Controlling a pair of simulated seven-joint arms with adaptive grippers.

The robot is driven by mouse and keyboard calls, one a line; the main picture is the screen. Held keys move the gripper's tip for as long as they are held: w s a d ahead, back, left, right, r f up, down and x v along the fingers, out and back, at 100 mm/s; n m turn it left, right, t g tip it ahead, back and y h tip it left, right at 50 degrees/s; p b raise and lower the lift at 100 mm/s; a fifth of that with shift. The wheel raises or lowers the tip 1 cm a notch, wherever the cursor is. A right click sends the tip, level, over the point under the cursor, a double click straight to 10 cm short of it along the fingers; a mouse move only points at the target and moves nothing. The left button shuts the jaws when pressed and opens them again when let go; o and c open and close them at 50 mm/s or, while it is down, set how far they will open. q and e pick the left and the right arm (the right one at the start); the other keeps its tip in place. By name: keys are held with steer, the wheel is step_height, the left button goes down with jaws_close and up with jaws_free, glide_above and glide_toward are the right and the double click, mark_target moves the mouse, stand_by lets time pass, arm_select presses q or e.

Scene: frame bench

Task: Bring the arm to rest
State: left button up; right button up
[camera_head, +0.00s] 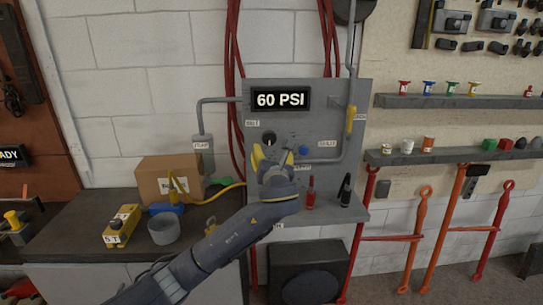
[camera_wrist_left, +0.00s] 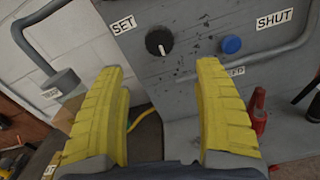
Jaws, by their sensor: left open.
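My left gripper (camera_head: 272,155) is raised in front of the grey panel (camera_head: 350,100), its yellow fingers spread apart. In the left wrist view the open fingers (camera_wrist_left: 165,110) have nothing between them but the panel behind. A black knob (camera_wrist_left: 159,42) under a SET label and a blue button (camera_wrist_left: 231,45) are on the panel beyond the fingertips. The gripper looks apart from both, though the exact gap is hard to tell. The left arm reaches up from the bottom of the head view. My right gripper is not in view.
A display (camera_head: 281,99) reads 60 PSI. A red bottle-like item (camera_head: 310,194) and a black one (camera_head: 345,190) stand on the panel's ledge. A cardboard box (camera_head: 170,178), yellow control box (camera_head: 122,226) and grey cup (camera_head: 164,229) sit on the left bench. Red stands (camera_head: 418,215) are at right.

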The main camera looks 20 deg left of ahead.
arm_select(q)
steer(key=shift+f, duration=0.1)
